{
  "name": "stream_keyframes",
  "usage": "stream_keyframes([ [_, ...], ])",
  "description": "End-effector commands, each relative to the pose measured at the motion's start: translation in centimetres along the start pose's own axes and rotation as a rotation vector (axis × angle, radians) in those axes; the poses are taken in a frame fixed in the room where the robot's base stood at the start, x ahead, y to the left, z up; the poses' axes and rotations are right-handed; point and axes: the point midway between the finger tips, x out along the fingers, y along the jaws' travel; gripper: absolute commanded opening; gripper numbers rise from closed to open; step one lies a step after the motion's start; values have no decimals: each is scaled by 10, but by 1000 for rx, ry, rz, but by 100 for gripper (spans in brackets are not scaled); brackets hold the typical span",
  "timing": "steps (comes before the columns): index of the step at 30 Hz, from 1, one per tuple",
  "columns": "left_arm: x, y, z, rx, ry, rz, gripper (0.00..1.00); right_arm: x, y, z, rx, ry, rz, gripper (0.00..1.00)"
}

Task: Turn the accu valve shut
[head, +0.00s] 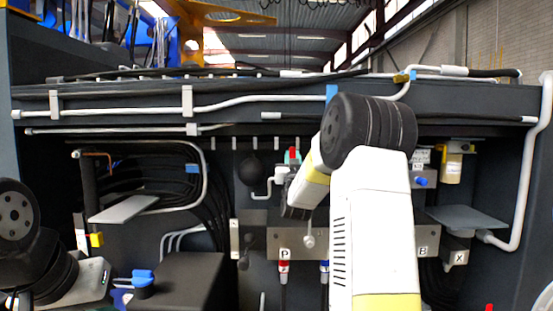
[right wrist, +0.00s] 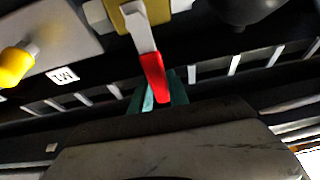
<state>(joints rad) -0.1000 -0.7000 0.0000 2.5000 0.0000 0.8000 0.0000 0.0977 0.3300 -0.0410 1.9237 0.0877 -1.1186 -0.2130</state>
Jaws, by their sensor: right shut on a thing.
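The accu valve has a red-tipped lever handle (right wrist: 154,75) on a brass-coloured body (right wrist: 128,18), seen at the top of the right wrist view. The red tip of the lever (head: 292,153) also shows small in the head view, left of my right forearm. My right gripper (right wrist: 158,95) has its teal fingers shut around the end of the red lever. In the head view the right gripper (head: 296,158) is partly hidden by my own wrist, and so is most of the valve body. My left arm shows at the lower left of the head view, but its gripper does not show.
A black ball-shaped accumulator (head: 251,171) hangs just left of the valve. White pipes (head: 260,99) and a dark beam run above. A plate with labelled ports (head: 284,254) lies below. Grey shelf plates (head: 466,218) stick out at the sides, and black hoses (head: 190,200) fill the left bay.

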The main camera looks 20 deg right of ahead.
Motion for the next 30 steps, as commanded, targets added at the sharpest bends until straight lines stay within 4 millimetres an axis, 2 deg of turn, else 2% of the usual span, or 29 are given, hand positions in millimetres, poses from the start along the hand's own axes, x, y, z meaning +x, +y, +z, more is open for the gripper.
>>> stream_keyframes([
  [1,0,0,0,0,0,0,0,-1,2,4,2,-9,4,23],
  [4,0,0,0,0,0,0,0,-1,2,4,1,-8,3,42],
  [13,0,0,0,0,0,0,0,-1,1,2,0,-3,1,43],
  [16,0,0,0,0,0,0,0,-6,0,2,0,-4,1,43],
  [25,0,0,0,0,0,0,0,-55,1,1,0,-5,1,43],
  [30,0,0,0,0,0,0,0,-74,1,2,0,-5,2,43],
])
